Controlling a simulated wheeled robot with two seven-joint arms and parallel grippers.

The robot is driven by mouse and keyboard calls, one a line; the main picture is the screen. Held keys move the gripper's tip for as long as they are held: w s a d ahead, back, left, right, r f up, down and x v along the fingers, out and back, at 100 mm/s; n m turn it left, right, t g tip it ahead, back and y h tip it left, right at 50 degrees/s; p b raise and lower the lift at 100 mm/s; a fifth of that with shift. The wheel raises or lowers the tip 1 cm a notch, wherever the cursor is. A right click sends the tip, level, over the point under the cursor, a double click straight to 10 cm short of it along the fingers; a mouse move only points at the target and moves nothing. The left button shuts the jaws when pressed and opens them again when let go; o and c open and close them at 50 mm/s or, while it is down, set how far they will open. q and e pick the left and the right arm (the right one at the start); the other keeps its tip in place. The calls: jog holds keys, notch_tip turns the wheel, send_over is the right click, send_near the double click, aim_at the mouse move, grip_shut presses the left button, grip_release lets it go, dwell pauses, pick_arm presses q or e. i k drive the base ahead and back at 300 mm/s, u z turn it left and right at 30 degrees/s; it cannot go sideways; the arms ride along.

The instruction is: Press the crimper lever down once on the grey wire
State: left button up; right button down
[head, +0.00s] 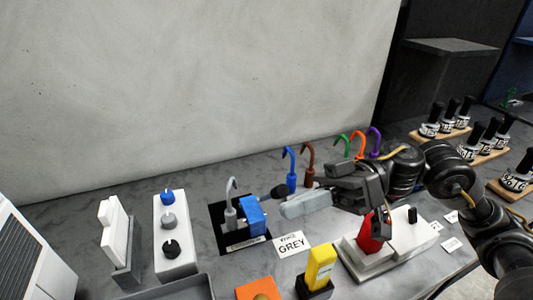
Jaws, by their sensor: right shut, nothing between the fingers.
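The blue crimper (253,216) stands on a black pad (216,214) near the middle of the bench. Its lever appears to be the dark-ended handle (275,193), which sticks out at upper right of the blue body. The grey wire (231,203), hooked at its top, stands upright at the crimper's left side; how far it sits in the crimper I cannot tell. My right gripper (292,208) is shut and empty, reaching in from the right. Its tips are just right of the crimper and below the lever end in the picture; contact cannot be told. My left gripper is not in view.
Blue (291,168) and brown (308,163) hooked wires stand close behind my right gripper. A GREY card (290,244), yellow tool (320,267) and red part (374,232) are in front. A white knob panel (174,240) stands left. Bottles (470,143) fill boards at right.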

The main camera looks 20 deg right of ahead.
aim_at(282, 191)
jog(key=k, duration=1.5)
